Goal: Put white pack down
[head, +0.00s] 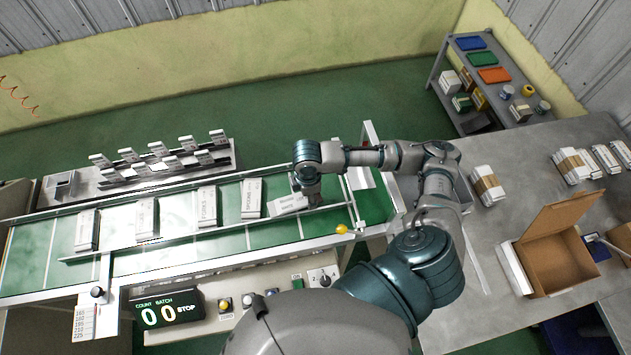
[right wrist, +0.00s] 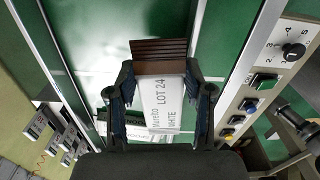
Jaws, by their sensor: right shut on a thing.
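My right gripper (head: 309,196) is over the right end of the green conveyor belt. In the right wrist view, its two fingers (right wrist: 164,92) are shut on the sides of a white pack (right wrist: 166,105) printed "LOT 24" and "WHITE", with a brown ribbed end. The held pack also shows in the head view (head: 288,204), lying at an angle just left of the gripper and partly hidden by it. I cannot tell whether it touches the belt. My left gripper is not in view.
Several similar packs (head: 207,206) stand in a row along the conveyor (head: 178,215) to the left. On the right, a grey table (head: 510,215) holds an open cardboard box (head: 555,260) and banded pack bundles (head: 487,185), with bare surface between.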

